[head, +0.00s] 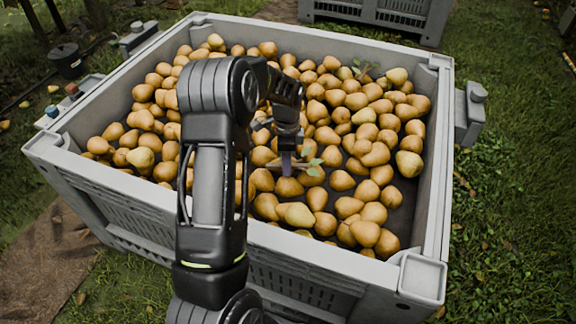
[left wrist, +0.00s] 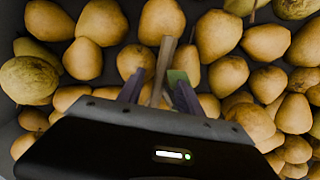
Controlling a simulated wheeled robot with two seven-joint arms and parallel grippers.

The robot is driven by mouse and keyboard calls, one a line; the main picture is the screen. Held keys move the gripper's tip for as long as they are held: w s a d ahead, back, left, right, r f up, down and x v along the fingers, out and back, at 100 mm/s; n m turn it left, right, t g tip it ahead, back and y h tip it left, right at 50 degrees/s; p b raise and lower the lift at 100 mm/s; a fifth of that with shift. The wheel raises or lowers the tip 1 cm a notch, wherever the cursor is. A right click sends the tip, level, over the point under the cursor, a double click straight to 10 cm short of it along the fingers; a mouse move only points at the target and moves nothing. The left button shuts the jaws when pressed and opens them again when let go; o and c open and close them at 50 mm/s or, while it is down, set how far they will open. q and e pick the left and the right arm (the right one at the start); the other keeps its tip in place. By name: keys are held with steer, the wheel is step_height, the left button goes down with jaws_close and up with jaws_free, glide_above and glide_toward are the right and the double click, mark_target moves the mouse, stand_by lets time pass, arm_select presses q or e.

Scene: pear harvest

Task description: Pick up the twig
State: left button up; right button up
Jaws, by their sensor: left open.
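A brown twig with green leaves (head: 314,171) lies on the pears near the middle of the grey bin. My left gripper (head: 286,166) reaches down over it, its fingers open. In the left wrist view the twig (left wrist: 163,62) runs between the two fingers of my left gripper (left wrist: 159,88), with a green leaf beside the right finger. Its lower end is hidden behind the gripper body. I cannot tell whether a finger touches it. A second leafy twig (head: 365,69) lies on the pears toward the bin's back right. My right gripper is not in view.
The grey bin (head: 436,160) has raised walls around many yellow-brown pears (head: 341,180). A bare patch of bin floor shows at the right side. Another grey crate (head: 385,14) stands behind. Grass surrounds the bin, and a dark bucket (head: 67,60) is at the left.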

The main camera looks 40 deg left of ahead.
arm_select(q)
steer(key=shift+c, duration=0.5)
jaws_close()
step_height(320, 180, up, 10)
steer(key=p, duration=0.2)
stand_by(0.4)
stand_by(0.5)
